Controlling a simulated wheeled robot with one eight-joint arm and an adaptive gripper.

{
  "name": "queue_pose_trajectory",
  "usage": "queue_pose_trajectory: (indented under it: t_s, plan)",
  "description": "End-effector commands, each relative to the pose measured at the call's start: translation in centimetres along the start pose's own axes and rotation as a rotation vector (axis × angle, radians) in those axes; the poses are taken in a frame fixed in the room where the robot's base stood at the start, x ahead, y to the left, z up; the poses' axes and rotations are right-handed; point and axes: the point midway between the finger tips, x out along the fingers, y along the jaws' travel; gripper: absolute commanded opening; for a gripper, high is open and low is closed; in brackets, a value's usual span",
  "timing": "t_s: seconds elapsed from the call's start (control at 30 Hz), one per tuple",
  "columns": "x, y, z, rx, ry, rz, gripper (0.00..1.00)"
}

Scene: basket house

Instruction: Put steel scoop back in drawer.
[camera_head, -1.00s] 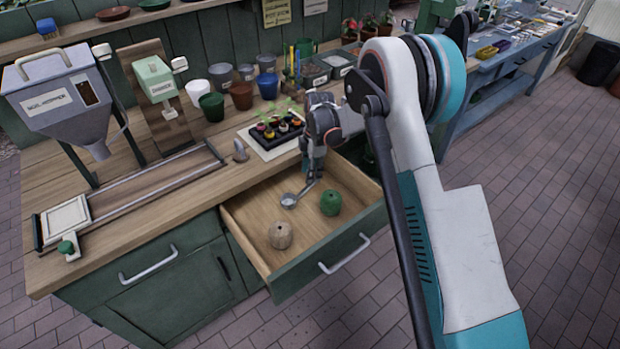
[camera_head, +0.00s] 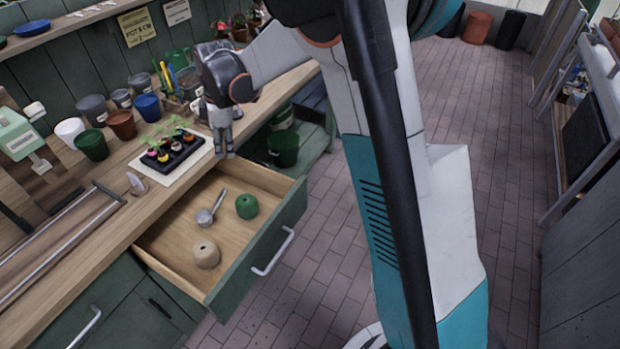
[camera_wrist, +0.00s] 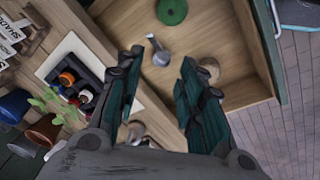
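The steel scoop (camera_head: 212,207) lies on the floor of the open drawer (camera_head: 172,238), its handle pointing toward the back right. A green twine ball (camera_head: 246,206) and a beige twine ball (camera_head: 206,254) lie beside it. My gripper (camera_head: 222,156) points down above the back of the drawer, at the counter's edge, apart from the scoop. In the wrist view my gripper (camera_wrist: 168,54) has its two fingers spread with nothing between them. The scoop (camera_wrist: 160,53) shows beyond the fingertips, and the beige ball is partly hidden behind the right finger.
A seedling tray (camera_head: 172,150) on a white mat sits on the counter close to my gripper. Several pots stand behind it, and a small grey metal item (camera_head: 138,183) stands near the counter edge. Green buckets (camera_head: 283,148) sit under the counter. The brick floor at right is clear.

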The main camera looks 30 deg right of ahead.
Motion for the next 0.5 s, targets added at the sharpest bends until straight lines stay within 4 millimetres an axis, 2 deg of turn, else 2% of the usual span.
queue_pose_trajectory:
  t_s: [0.03,0.2,0.5]
  plan:
    - [-1.9,-0.9,0.7,0.05,0.004,0.019,0.35]
    - [-7.1,-3.8,2.8,0.235,0.025,0.084,0.35]
    - [-13.7,-10.3,6.8,0.558,0.086,0.193,0.35]
